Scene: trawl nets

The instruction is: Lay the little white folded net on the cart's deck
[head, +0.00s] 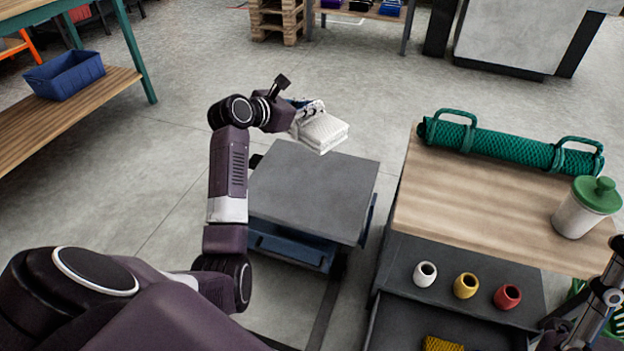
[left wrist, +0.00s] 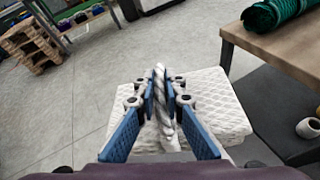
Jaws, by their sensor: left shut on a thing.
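The little white folded net (head: 324,132) hangs in my left gripper (head: 304,110), above the far edge of the cart. In the left wrist view, the blue fingers of the left gripper (left wrist: 160,110) are shut on a white twisted rope strand on top of the net (left wrist: 212,100). The cart's grey deck (head: 310,195) is bare in the head view, and the net looks raised above it. Part of my right arm (head: 598,300) shows at the lower right edge; its fingers cannot be made out.
A wooden-topped table (head: 480,205) stands right of the cart, with a rolled green net (head: 510,146) and a green-lidded jar (head: 585,208). White, yellow and red floats stand on its lower dark shelf. A workbench (head: 60,110) with a blue bin (head: 64,75) is at left.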

